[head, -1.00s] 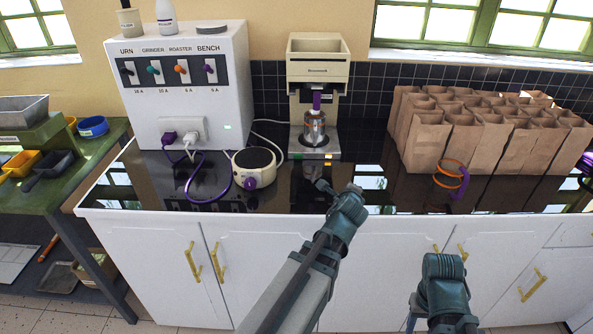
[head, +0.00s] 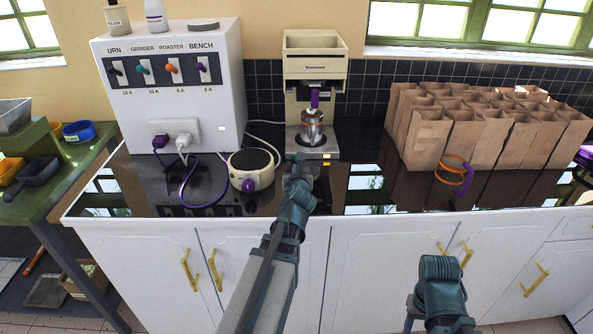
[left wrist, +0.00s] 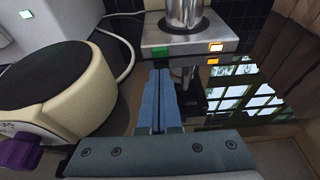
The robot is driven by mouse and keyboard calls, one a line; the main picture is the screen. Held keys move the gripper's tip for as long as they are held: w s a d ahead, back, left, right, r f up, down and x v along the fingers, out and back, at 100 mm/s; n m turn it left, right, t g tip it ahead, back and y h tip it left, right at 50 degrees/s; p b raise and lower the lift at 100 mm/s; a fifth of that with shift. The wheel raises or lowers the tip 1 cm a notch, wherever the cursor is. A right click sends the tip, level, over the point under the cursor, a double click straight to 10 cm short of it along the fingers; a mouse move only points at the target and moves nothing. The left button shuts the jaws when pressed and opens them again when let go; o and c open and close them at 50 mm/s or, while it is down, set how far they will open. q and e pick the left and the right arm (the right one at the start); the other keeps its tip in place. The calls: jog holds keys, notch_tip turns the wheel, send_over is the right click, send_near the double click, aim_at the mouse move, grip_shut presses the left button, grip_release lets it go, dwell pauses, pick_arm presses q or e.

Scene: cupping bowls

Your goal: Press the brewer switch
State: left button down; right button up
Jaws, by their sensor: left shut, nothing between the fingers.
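The cream brewer (head: 315,42) stands against the tiled wall with a metal pot (head: 312,127) on its base (head: 311,146). My left gripper (head: 298,172) is shut and empty just in front of the base. In the left wrist view its fingertips (left wrist: 160,76) point at the base front, a little below the green switch. I cannot tell whether they touch. My right arm's gripper is not clearly in view.
A round cream hotplate (head: 252,169) with a purple knob stands left of my left gripper. The white switch box (head: 170,95) and its cables are behind it. Brown paper bags (head: 445,135) and an orange ring with a purple handle (head: 455,175) are at right.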

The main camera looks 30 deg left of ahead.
pick_arm(q)
jog(key=b+x, duration=0.2)
jog(key=x, duration=0.5)
jog(key=shift+f, duration=0.1)
jog(key=shift+w+a, duration=0.15)
jog(key=shift+w, duration=0.2)
jog(key=shift+w+a, duration=0.2)
jog(key=shift+w, duration=0.1)
jog(key=shift+s+d, duration=0.1)
jog(key=shift+s, duration=0.05)
dwell(0.3)
jog(key=shift+s+d, duration=0.15)
jog(key=shift+s, duration=0.15)
jog(key=shift+p+v, duration=1.15)
jog(key=shift+v, duration=2.85)
